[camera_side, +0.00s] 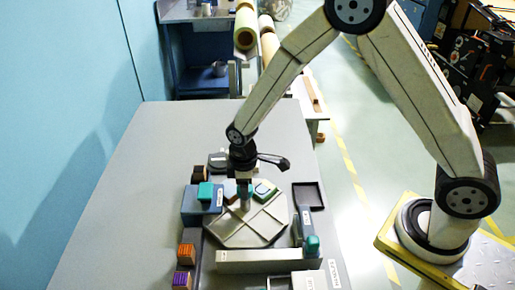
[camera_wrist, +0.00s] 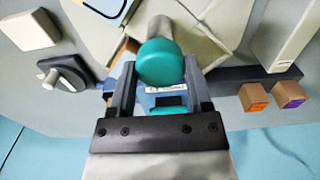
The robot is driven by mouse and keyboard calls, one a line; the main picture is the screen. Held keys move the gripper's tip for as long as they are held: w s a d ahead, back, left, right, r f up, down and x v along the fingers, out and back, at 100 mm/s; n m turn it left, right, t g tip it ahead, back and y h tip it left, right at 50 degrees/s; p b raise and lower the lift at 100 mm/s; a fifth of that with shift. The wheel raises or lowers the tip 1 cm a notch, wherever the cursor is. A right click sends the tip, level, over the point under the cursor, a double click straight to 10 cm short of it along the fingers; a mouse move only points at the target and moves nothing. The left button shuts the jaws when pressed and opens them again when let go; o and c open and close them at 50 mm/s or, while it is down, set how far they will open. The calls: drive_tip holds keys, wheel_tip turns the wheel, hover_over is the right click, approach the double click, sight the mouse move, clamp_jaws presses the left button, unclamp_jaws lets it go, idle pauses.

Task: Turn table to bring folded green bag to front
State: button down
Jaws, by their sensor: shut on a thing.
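A grey octagonal turntable (camera_side: 240,232), split into compartments by raised ribs, lies on the bench. A post with a teal knob (camera_wrist: 158,62) stands up from it. My gripper (camera_side: 243,182) points down and is shut on this knob; in the wrist view the two fingers (camera_wrist: 158,85) stand on either side of it. A small flat green and pale item (camera_side: 264,189) lies in the back right compartment, beside my gripper. It may be the folded green bag, but it is too small to be sure. Something orange-brown (camera_side: 229,189) sits in the back left compartment, partly hidden.
Orange (camera_side: 186,251) and purple (camera_side: 181,279) marked blocks line the front left. A pale bar (camera_side: 262,261) lies along the front, a dark tray (camera_side: 308,195) at right. The bench's left side is clear.

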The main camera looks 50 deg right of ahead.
drive_tip(key=shift+m, duration=4.7)
unclamp_jaws()
drive_tip(key=shift+r, duration=0.15)
drive_tip(key=shift+r, duration=3.8)
